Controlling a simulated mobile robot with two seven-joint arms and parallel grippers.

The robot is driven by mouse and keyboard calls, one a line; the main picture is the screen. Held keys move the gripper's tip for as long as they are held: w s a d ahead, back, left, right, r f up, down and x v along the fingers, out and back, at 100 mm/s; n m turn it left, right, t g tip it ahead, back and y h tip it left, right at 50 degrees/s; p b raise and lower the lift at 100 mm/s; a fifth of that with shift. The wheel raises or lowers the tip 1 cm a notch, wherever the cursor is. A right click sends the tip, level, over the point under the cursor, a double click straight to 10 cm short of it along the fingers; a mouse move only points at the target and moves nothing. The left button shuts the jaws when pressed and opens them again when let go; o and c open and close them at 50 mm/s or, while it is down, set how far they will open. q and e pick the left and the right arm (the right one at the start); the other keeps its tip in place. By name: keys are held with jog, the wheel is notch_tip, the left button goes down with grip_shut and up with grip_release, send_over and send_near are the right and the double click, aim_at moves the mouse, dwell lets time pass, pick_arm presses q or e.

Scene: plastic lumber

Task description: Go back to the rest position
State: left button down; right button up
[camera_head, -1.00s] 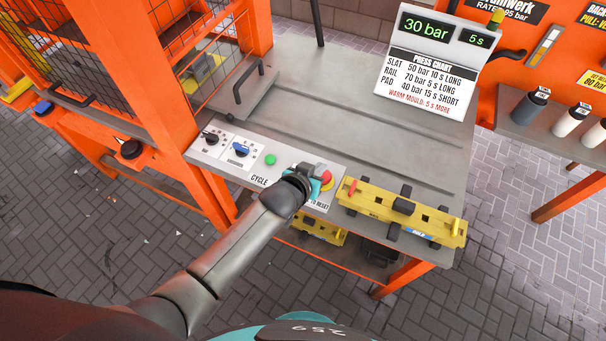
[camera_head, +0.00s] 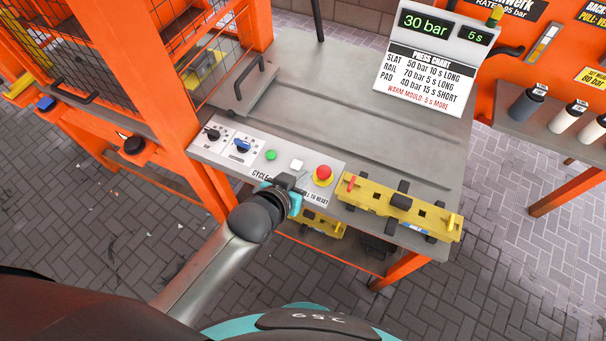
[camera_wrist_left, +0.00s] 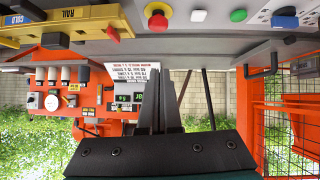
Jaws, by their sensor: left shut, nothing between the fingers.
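My left gripper (camera_head: 283,183) is at the front edge of the press table, just in front of the button panel (camera_head: 225,160). Its fingers are shut and hold nothing; they also show closed together in the left wrist view (camera_wrist_left: 160,85). A white square button (camera_head: 296,165) and a red emergency stop with a yellow collar (camera_head: 323,175) lie just beyond the fingers, apart from them. A green button (camera_head: 271,155) and a blue knob (camera_head: 242,145) are to the left. My right gripper is not in view.
A yellow mould (camera_head: 400,203) lies at the table's front right. The orange press frame (camera_head: 130,60) with mesh stands at left. A display (camera_head: 440,35) reads 30 bar and 5 s. Bottles (camera_head: 527,103) stand on a side shelf. The middle of the table (camera_head: 340,110) is clear.

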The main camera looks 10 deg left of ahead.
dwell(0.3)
pick_arm(q)
jog(key=s+a+f+g+y+b, duration=0.1)
jog(key=s+a+f+b, duration=0.25)
jog(key=f, duration=0.55)
jog(key=s+a+f+g+y+b, duration=0.15)
jog(key=s+f, duration=0.25)
jog(key=f, duration=0.6)
jog(key=s+a+f+g+b, duration=0.2)
jog(key=s+a+f+b, duration=0.15)
jog(key=f, duration=0.55)
jog(key=s+a+f+g+y+b, duration=0.1)
jog(key=s+a+f+g+b, duration=0.1)
jog(key=s+f, duration=0.6)
jog(key=s+a+f+g+b, duration=0.2)
jog(key=s+a+f+b, duration=0.2)
jog(key=s+f, duration=0.4)
jog(key=s, duration=0.7)
jog(key=shift+f+n+g+y, duration=0.35)
jog(key=shift+f+n, duration=0.05)
